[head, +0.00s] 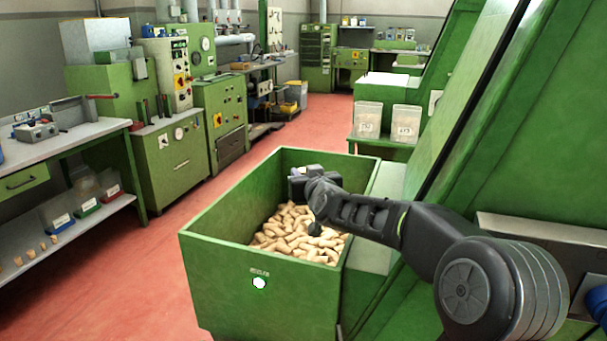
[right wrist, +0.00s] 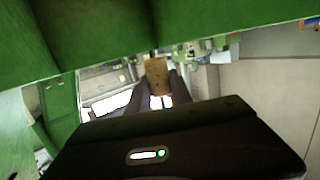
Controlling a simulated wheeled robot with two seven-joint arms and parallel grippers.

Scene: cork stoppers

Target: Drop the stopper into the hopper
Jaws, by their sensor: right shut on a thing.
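The hopper (head: 230,290) is a large open green bin at the middle of the head view, with a heap of pale cork stoppers (head: 290,237) inside. My right arm reaches in from the right over the hopper's near right wall. My right gripper (head: 303,182) is over the hopper's opening, toward its back. In the right wrist view the right gripper (right wrist: 160,88) is shut on a brown cork stopper (right wrist: 157,70), held between the fingertips. I cannot make out this stopper in the head view. My left gripper is not in view.
A tall green machine with a sloping side (head: 510,130) stands right of the hopper. A bench with bins and loose corks (head: 60,140) is at the left, green cabinets (head: 180,165) behind it. The red floor (head: 150,270) left of the hopper is clear.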

